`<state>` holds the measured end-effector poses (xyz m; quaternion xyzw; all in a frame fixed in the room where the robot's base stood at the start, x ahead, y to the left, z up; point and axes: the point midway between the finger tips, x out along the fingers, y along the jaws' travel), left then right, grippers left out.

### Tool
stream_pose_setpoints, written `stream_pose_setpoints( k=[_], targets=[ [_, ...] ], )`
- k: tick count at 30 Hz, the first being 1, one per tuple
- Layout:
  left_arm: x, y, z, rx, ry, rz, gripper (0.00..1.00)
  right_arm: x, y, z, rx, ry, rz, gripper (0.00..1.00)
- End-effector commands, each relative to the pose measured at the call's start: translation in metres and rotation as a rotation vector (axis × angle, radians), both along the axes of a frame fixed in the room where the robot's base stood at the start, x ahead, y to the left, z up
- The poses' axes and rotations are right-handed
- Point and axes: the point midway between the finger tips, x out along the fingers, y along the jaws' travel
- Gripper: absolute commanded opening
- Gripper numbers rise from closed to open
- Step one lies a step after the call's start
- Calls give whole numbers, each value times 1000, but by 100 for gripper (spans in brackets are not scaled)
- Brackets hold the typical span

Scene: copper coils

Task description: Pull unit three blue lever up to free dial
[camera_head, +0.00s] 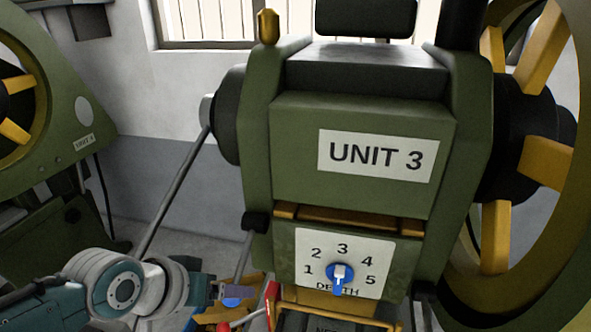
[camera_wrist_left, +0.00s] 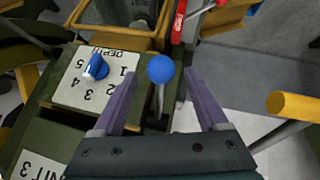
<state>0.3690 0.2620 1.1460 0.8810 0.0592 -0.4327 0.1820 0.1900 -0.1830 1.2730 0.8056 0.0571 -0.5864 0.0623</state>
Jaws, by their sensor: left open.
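The blue lever shows in the left wrist view as a blue ball (camera_wrist_left: 160,69) on a thin metal stem beside the dial panel. My left gripper (camera_wrist_left: 159,76) is open, its two purple fingers on either side of the lever with gaps to both. My right gripper is not in view.
The green machine (camera_head: 285,150) labelled UNIT 3 fills the middle, with a large yellow-spoked wheel (camera_head: 543,161) at its right. A red handle (camera_wrist_left: 178,21) lies beyond the lever. A yellow-ended bar (camera_wrist_left: 291,105) is at the right of the wrist view. Another green machine (camera_head: 60,125) stands at the left.

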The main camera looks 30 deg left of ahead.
Motion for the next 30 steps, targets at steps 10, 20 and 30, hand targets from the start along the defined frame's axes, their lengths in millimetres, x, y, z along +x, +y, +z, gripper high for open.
stream_pose_setpoints(
  k=[10, 20, 30],
  targets=[
    [-34, 3, 43, 3, 0, -2, 76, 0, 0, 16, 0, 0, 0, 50],
    [-57, 5, 72, 1, -1, 1, 76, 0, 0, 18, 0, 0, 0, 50],
    [-59, 5, 75, 1, -1, 1, 76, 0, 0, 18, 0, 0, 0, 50]
  ],
)
